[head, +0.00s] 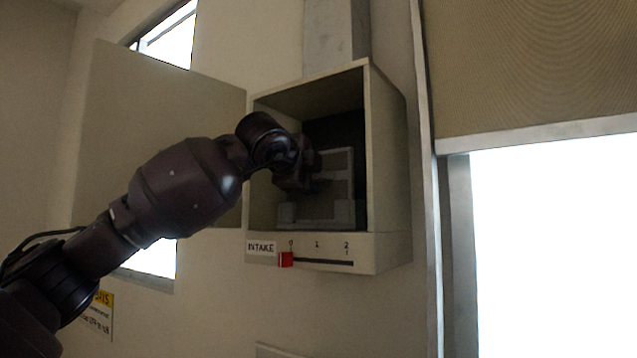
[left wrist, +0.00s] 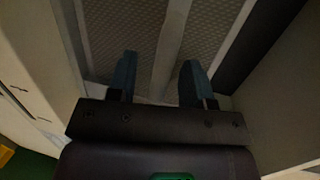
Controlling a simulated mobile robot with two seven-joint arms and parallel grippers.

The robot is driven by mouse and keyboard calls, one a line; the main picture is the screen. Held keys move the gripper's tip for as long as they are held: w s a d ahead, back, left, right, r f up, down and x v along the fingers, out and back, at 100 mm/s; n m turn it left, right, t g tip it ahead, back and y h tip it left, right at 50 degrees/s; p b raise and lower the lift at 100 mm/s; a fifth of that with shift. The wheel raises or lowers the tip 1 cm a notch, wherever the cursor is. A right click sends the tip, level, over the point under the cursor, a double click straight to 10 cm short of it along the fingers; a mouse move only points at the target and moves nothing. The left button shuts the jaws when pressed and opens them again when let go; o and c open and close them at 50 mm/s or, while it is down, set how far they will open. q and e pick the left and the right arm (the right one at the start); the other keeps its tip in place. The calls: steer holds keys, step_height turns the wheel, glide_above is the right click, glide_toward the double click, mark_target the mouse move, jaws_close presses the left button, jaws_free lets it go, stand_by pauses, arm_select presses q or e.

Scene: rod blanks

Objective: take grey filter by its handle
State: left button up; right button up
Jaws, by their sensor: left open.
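The grey filter (head: 341,205), a pale frame with mesh panels, stands inside the open wall box. A pale bar, seemingly its handle, crosses its middle in the head view (head: 338,178). My left gripper (head: 318,182) is inside the box mouth, in front of the filter, and hides part of it. In the left wrist view, the open fingers (left wrist: 158,78) lie to either side of the bar (left wrist: 171,48), with the mesh (left wrist: 118,28) behind. Gaps show beside the bar; I cannot tell how deep it sits between the fingers. My right gripper is not in view.
The wall box (head: 388,170) has side walls close around my gripper. Its door (head: 150,130) is swung open to the left, behind my arm. Below the opening are an INTAKE label (head: 261,247) and a red slider (head: 286,259) at 0. A bright window (head: 560,250) is at right.

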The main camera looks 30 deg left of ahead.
arm_select(q)
jaws_close()
stand_by(0.3)
